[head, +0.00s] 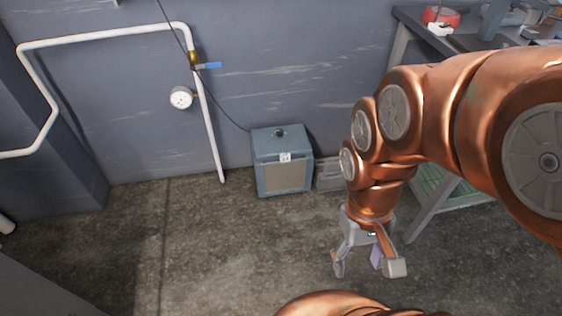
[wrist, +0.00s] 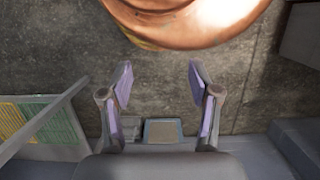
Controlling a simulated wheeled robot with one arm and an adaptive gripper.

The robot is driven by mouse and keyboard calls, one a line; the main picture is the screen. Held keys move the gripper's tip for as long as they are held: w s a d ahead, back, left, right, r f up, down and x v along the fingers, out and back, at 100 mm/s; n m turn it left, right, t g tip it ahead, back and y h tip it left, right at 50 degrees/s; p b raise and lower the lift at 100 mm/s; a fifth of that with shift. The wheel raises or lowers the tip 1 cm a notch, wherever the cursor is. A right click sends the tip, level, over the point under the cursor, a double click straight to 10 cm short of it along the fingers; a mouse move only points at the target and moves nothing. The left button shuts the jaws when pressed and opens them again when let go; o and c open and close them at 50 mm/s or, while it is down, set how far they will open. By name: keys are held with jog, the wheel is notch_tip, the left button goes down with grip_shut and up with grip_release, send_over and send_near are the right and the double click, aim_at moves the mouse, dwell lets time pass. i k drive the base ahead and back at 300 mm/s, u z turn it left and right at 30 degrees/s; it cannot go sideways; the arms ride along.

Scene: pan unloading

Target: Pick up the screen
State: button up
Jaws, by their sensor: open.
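My gripper (head: 367,266) is open and empty, pointing down above the concrete floor. I cannot make out a thing that is clearly the screen in either view. A blue-grey box (head: 282,160) with a beige front panel stands on the floor against the wall, left of and beyond my gripper; I cannot tell whether it is the screen.
A grey crate (head: 329,175) sits beside the box. A workbench (head: 427,209) with a green lower shelf stands at the right, with a red item (head: 441,16) on top. The left floor is clear.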

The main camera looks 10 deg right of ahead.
aim_at(286, 174)
jog(key=k, duration=0.6)
jog(key=u, duration=0.8)
jog(key=i, duration=0.65)
jog(key=u, duration=0.75)
jog(key=i, duration=0.75)
jog(key=z, duration=0.7)
jog(key=i, duration=0.85)
jog(key=z, duration=0.8)
